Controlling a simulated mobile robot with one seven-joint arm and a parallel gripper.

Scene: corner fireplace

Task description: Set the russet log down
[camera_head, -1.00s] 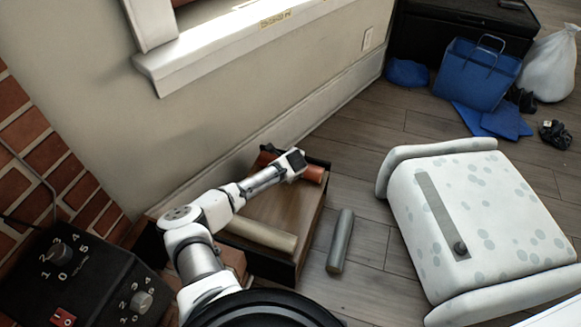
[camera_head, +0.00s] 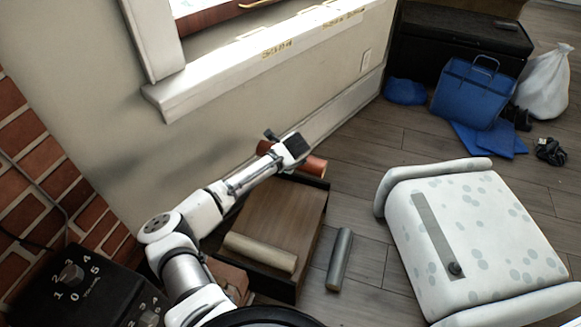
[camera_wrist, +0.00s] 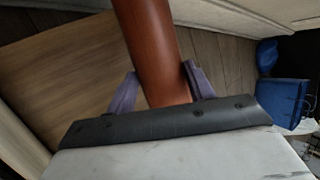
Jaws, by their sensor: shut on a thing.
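My gripper (camera_head: 287,152) is shut on the russet log (camera_head: 314,167), a reddish-brown cylinder. The log's right end shows in the head view, with a bit of its other end behind the gripper; the middle is hidden. In the wrist view the russet log (camera_wrist: 150,45) runs between the two purple-grey fingers of my gripper (camera_wrist: 162,88). It is at the far end of the low wooden-topped platform (camera_head: 285,205) with dark edges, apparently above it. I cannot tell the exact gap.
A pale tan log (camera_head: 260,252) lies on the near part of the platform. A grey-green log (camera_head: 340,260) lies on the floor to its right. A spotted white seat (camera_head: 470,230) stands farther right. A windowsill (camera_head: 260,55) juts from the wall. The platform's middle is bare.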

